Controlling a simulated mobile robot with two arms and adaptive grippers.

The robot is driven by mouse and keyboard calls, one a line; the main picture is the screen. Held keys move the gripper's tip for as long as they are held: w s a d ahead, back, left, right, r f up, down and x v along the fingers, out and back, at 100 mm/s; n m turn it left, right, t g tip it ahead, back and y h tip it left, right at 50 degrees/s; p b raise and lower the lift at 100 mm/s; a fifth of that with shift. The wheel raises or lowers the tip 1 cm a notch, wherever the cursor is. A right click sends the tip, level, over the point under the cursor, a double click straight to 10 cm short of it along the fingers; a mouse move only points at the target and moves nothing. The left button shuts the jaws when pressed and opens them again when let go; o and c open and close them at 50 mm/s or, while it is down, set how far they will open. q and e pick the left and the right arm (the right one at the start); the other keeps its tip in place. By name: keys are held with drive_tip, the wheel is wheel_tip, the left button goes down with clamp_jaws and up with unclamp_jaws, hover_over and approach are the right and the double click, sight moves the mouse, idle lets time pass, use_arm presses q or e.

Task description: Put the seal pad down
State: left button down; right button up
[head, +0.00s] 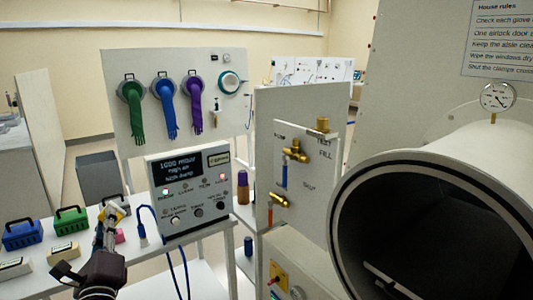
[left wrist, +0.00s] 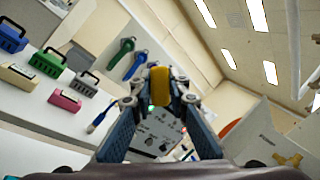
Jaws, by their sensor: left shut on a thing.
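The yellow seal pad (head: 117,210) is pinched between the fingertips of my left gripper (head: 110,216), above the white bench at the left of the head view. In the left wrist view the yellow pad (left wrist: 159,86) sits between the two fingertips, and the left gripper (left wrist: 159,90) is shut on it. The pad looks clear of the bench top. My right gripper is not in view.
A blue caddy (head: 22,235), a green caddy (head: 71,220), a cream block (head: 63,253) and a pink block (head: 119,236) stand on the bench. A control box (head: 190,190) with blue leads stands right of the gripper. A large round port (head: 345,220) fills the right.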

use_arm(q)
drive_tip(key=s+d+f+m+t+h, duration=0.1)
drive_tip(key=s+d+f+m+h, duration=0.3)
drive_tip(key=s+d+f, duration=0.7)
drive_tip(key=s+d+f+h, duration=0.1)
drive_tip(key=s+d, duration=0.2)
drive_tip(key=s, duration=0.4)
drive_tip(key=s+d+f+h, duration=0.2)
drive_tip(key=s+d, duration=0.2)
drive_tip(key=s, duration=0.3)
drive_tip(key=shift+s+d+f, duration=0.25)
drive_tip(key=shift+f, duration=0.05)
